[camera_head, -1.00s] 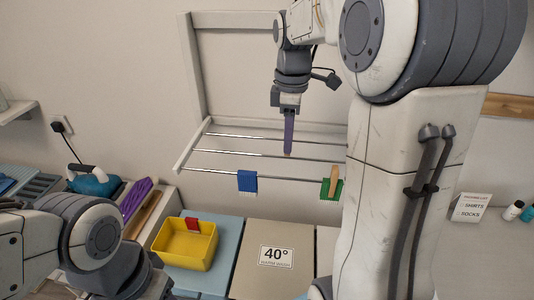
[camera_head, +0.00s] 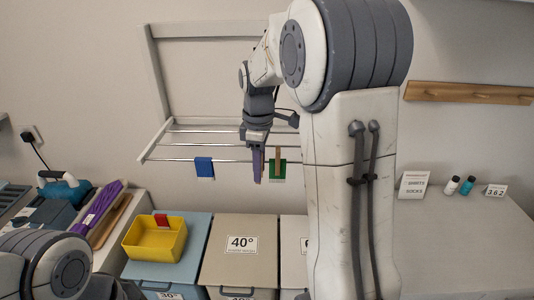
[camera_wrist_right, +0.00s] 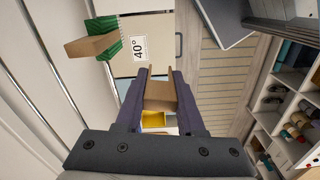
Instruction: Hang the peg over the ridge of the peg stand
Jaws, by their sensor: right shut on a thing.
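My right gripper (camera_head: 257,181) hangs pointing down by the front rod of the wall drying rack, just left of a green cloth with a wooden peg on it (camera_head: 278,152). In the right wrist view its purple fingers (camera_wrist_right: 160,98) are shut on a tan wooden peg (camera_wrist_right: 160,92), forked at its far end. In the head view the fingers mostly hide the held peg. The green cloth and its peg also show in the wrist view (camera_wrist_right: 92,44), apart from the held peg. I cannot single out a peg stand. My left gripper is out of view.
The drying rack (camera_head: 152,152) has several rods; a blue cloth (camera_head: 204,167) hangs on the front one. Below stand a yellow bin (camera_head: 140,250) with a red piece and a box marked 40° (camera_head: 215,265). The white surface at right (camera_head: 450,240) is largely clear.

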